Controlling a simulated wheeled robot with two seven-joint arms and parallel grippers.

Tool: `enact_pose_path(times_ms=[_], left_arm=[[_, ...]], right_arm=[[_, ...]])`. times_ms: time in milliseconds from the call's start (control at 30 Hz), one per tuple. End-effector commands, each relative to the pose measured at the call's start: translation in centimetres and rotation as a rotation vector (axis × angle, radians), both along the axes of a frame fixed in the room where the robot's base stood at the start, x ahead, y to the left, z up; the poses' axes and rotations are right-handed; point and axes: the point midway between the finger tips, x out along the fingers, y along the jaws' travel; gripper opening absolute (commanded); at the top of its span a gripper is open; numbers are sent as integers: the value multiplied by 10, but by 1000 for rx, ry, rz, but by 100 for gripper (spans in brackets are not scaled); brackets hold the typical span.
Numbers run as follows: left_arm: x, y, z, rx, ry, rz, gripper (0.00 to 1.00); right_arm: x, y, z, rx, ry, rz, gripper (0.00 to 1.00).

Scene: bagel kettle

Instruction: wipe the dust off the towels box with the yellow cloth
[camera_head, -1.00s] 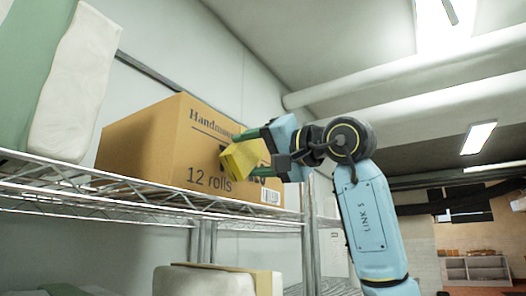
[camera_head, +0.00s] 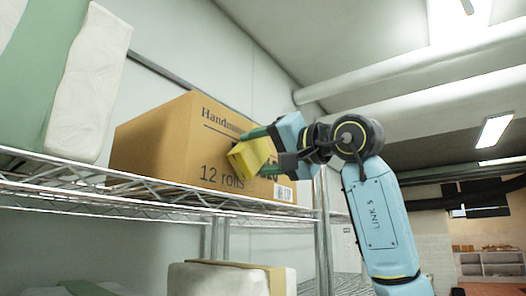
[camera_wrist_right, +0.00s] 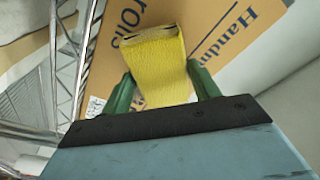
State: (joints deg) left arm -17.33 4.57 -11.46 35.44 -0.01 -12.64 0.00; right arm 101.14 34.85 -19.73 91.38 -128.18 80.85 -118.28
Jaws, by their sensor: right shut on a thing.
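The cardboard towels box (camera_head: 160,143) stands on the upper wire shelf, with "Handmade" and "12 rolls" printed on its front. My right gripper (camera_head: 258,152) is shut on the yellow cloth (camera_head: 246,160) in front of the box's printed face. The cloth covers part of the lettering; I cannot tell whether it touches the cardboard. In the right wrist view the cloth (camera_wrist_right: 158,68) sits between the green fingers, with the box (camera_wrist_right: 195,22) right behind it. I cannot make out dust on the box. My left gripper is not in view.
The wire shelf (camera_head: 150,196) runs along the wall, with a metal post (camera_head: 322,240) near its right end. White and green packs (camera_head: 85,85) stand left of the box. Another wrapped pack (camera_head: 220,280) is below. Free air lies right of the arm.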

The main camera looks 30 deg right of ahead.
Motion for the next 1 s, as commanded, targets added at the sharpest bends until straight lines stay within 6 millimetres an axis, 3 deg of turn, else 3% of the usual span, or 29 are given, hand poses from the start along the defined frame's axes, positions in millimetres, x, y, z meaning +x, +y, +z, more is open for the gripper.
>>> enact_pose_path(times_ms=[667,1000], left_arm=[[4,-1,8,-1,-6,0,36],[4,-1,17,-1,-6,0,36]], right_arm=[[11,2,0,0,1,-1,40],[20,-22,0,1,3,-3,40]])
